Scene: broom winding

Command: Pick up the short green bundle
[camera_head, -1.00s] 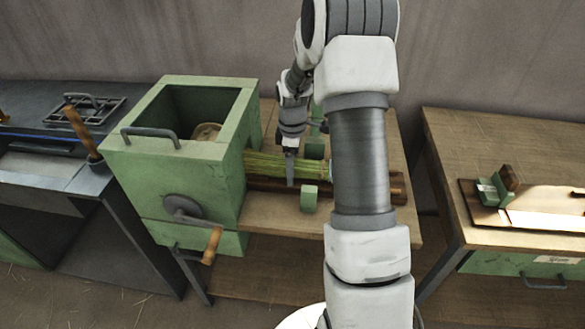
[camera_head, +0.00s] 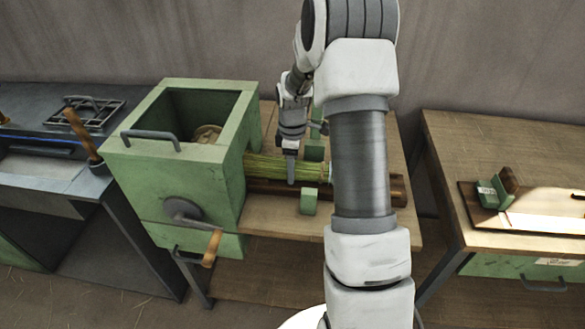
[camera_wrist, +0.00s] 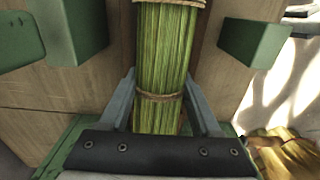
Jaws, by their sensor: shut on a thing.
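The bundle's right part is hidden behind my arm in the head view.
The green box (camera_head: 180,165) with an open top and a hand crank (camera_head: 208,245) stands left of the bundle. Green blocks (camera_head: 308,201) flank the trough. A second table (camera_head: 480,150) stands at right, and a dark metal bench (camera_head: 60,170) at left.

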